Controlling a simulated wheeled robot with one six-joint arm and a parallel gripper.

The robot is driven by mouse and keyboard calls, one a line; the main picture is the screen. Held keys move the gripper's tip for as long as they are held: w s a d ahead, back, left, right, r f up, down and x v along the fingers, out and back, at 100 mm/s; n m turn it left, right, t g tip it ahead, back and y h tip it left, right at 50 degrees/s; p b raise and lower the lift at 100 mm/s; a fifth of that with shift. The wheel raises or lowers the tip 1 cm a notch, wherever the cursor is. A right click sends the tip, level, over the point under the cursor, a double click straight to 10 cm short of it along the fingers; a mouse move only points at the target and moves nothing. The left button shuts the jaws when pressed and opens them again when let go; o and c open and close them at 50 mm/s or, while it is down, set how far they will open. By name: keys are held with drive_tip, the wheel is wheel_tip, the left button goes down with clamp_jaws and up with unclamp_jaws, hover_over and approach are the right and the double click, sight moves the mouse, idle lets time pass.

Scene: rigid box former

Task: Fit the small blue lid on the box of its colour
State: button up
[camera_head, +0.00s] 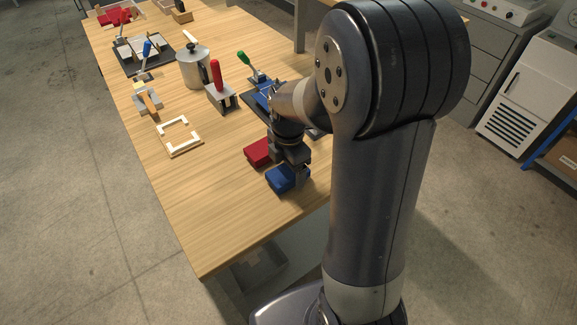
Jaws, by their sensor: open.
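A blue block-shaped piece (279,181) lies on the wooden table near its front right edge. I cannot tell from this view whether it is the lid, the box, or both together. My gripper (300,179) is open, pointing down right at this blue piece and hiding its right side. Whether the fingers touch it is not clear. A similar red piece (258,152) lies just behind and left of it. A second blue part (265,96) sits on a dark fixture with a green-handled clamp (246,62), partly hidden by my arm.
The wooden table (215,230) is bare at its front left. A pale square frame (179,137), a red-handled clamp (217,82), a metal pot (193,66) and a blue-handled fixture (138,55) stand farther back. My arm hides the table's right side.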

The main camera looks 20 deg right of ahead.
drive_tip(key=shift+r, duration=0.1)
wheel_tip(320, 180, up, 11)
drive_tip(key=shift+f, duration=0.2)
idle(0.4)
wheel_tip(320, 180, down, 11)
drive_tip(key=shift+r, duration=0.2)
idle(0.5)
drive_tip(key=shift+r, duration=0.15)
